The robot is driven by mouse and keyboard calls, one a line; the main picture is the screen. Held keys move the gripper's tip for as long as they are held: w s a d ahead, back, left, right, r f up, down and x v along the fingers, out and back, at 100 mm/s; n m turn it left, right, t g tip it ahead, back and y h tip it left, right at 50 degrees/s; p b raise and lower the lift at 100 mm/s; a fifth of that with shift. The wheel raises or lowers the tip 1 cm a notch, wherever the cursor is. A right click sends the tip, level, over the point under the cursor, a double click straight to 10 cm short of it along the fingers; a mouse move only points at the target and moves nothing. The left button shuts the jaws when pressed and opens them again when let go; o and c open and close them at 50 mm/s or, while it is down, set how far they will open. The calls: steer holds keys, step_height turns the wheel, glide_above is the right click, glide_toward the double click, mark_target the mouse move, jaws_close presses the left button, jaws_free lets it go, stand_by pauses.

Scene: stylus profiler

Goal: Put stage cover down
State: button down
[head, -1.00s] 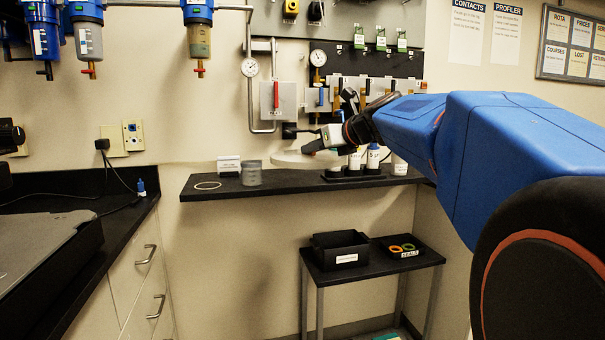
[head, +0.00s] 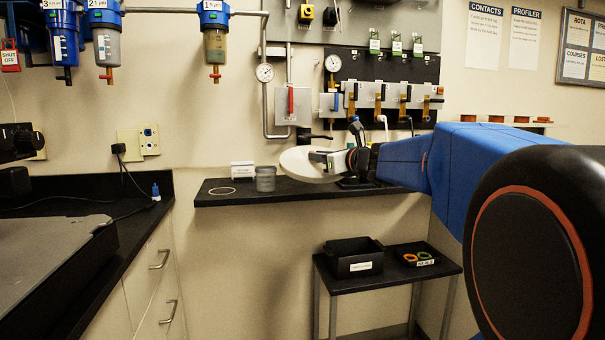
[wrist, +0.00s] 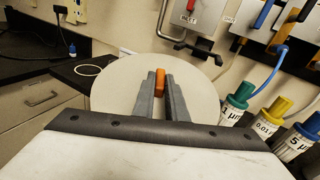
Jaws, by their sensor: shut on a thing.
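The stage cover is a pale round disc (head: 308,164) in the head view, held tilted at the end of my arm, above the black wall shelf. It also shows in the wrist view (wrist: 120,90), with an orange grip (wrist: 160,82) near its middle. My gripper (wrist: 161,92) is shut on this orange grip. In the head view my gripper (head: 325,158) overlaps the disc's right side. The disc hides part of the shelf behind and below it.
The black shelf (head: 225,199) carries a thin ring (head: 220,191), a white sign (head: 242,170) and a clear jar (head: 265,179) on its left. Bottles with coloured caps (wrist: 268,109) stand close right of the disc. A low table (head: 385,281) holds a black bin (head: 350,257) and a seals tray (head: 416,253).

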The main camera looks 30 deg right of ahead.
steer(key=w+d+f, duration=0.1)
steer(key=w, duration=0.4)
steer(key=w+d+f, duration=0.1)
steer(key=w+d, duration=0.1)
steer(key=w, duration=0.3)
steer(key=w+d+f, duration=0.1)
steer(key=w+f, duration=0.1)
steer(key=w, duration=0.3)
steer(key=shift+w+d, duration=0.1)
steer(key=shift+d, duration=0.05)
steer(key=shift+w+d+f, duration=0.1)
steer(key=shift+w+f, duration=0.1)
steer(key=shift+f, duration=0.3)
steer(key=shift+w+f, duration=0.15)
steer(key=shift+f, duration=0.3)
steer(key=shift+w+r+g, duration=0.1)
steer(key=shift+w+g, duration=0.05)
steer(key=shift+g, duration=0.45)
steer(key=shift+w+d+m+g, duration=0.1)
steer(key=shift+w+m+g, duration=0.1)
steer(key=shift+m+g, duration=0.2)
steer(key=shift+w+d+g, duration=0.1)
steer(key=shift+w+g, duration=0.1)
steer(key=shift+g, duration=0.4)
steer(key=shift+f, duration=1.4)
